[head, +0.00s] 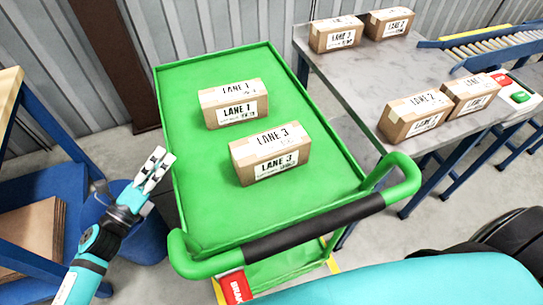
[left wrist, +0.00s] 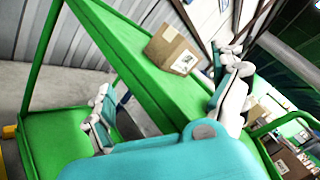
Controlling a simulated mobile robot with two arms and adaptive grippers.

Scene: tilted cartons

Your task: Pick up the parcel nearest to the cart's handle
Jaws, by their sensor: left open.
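A green cart (head: 200,195) stands in the middle of the head view, its black-gripped handle (head: 315,227) on the near side. Two brown parcels rest on its top: the LANE 3 parcel (head: 270,153) closer to the handle and the LANE 1 parcel (head: 233,103) behind it. My left gripper (head: 154,168) is open and empty, just outside the cart's left edge. In the left wrist view a parcel (left wrist: 172,48) on the green cart top shows between the spread fingers (left wrist: 168,80); which parcel it is I cannot tell. My right gripper is not in view.
A grey table (head: 375,75) at the right holds several more parcels, including the LANE 2 parcel (head: 415,115). A roller conveyor (head: 490,45) adjoins it. A blue bin (head: 140,225) and a blue-framed stand (head: 40,185) are at the left. The cart top left of the parcels is clear.

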